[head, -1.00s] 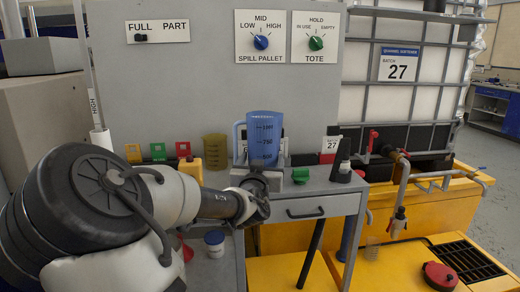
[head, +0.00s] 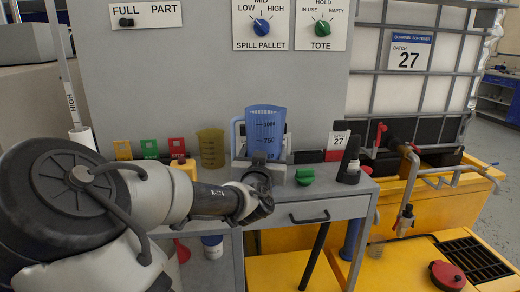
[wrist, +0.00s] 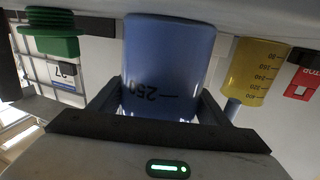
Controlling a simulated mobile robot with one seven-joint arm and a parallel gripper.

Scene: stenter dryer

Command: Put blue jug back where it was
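The blue jug (head: 264,130) is a translucent measuring jug with dark graduation marks. It stands upright at the back of the small grey bench, its handle on the left in the head view. My gripper (head: 262,172) is in front of its lower part and hides its base there. In the wrist view, which is upside down, the jug (wrist: 168,65) fills the space between my two fingers (wrist: 160,100), with its 250 mark facing me. The fingers look open, one on each side of the jug. Any contact is hard to see.
A green item (head: 305,176) and a dark bottle-like item (head: 350,160) are to the right. The grey panel (head: 215,70) rises behind.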

